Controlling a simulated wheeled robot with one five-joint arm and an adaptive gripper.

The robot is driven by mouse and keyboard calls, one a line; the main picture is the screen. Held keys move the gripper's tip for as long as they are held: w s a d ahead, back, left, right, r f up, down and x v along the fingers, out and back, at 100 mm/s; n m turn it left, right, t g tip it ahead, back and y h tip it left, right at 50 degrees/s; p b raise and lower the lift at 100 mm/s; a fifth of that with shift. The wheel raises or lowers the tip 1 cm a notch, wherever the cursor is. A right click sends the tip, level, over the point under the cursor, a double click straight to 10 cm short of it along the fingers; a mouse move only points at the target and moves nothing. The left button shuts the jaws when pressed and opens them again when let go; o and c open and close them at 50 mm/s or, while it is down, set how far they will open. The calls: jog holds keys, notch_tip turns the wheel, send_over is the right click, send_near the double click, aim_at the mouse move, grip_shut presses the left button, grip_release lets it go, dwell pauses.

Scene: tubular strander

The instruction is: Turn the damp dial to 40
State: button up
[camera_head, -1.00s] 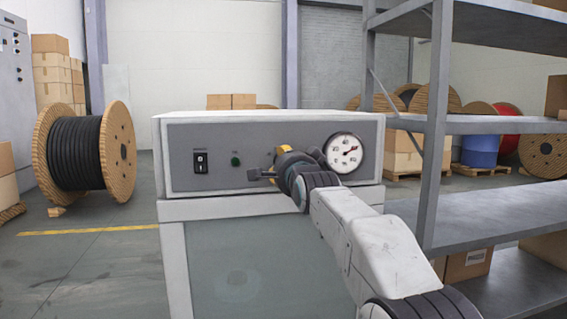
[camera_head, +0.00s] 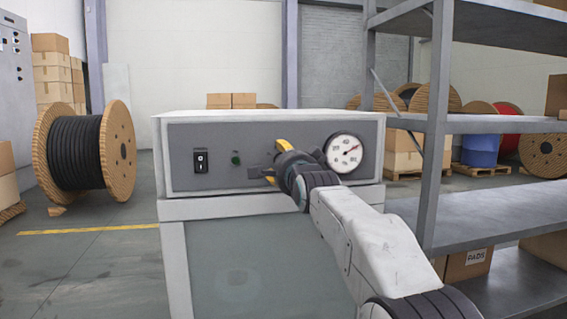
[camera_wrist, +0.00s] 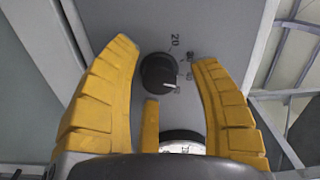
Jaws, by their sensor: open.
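The damp dial (camera_wrist: 157,73) is a round black knob with a white pointer line, on the grey panel. In the wrist view it sits between the yellow fingers of my gripper (camera_wrist: 164,52), with clear gaps on both sides. My gripper is open and is not closed on the dial. Scale marks lie beside the knob; "20" is readable, and the others are small and blurred. The pointer is at the lower right of the knob. In the head view my gripper (camera_head: 272,164) is at the panel front and hides the dial.
A grey shelf rack (camera_head: 436,130) stands to the right. A cable reel (camera_head: 75,150) stands left on open floor.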

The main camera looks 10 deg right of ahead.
jog(key=s, duration=1.2)
dwell(0.3)
jog(key=s+r+n+g+p, duration=0.1)
jog(key=s+n+g+p, duration=0.6)
jog(key=s+p, duration=0.9)
jog(key=s+r+n+g+p, duration=0.2)
jog(key=s+n+g+p, duration=0.5)
jog(key=s+p, duration=0.9)
jog(key=shift+s+n+g+p, duration=0.3)
jog(key=shift+n+p, duration=0.7)
jog(key=shift+p, duration=2.2)
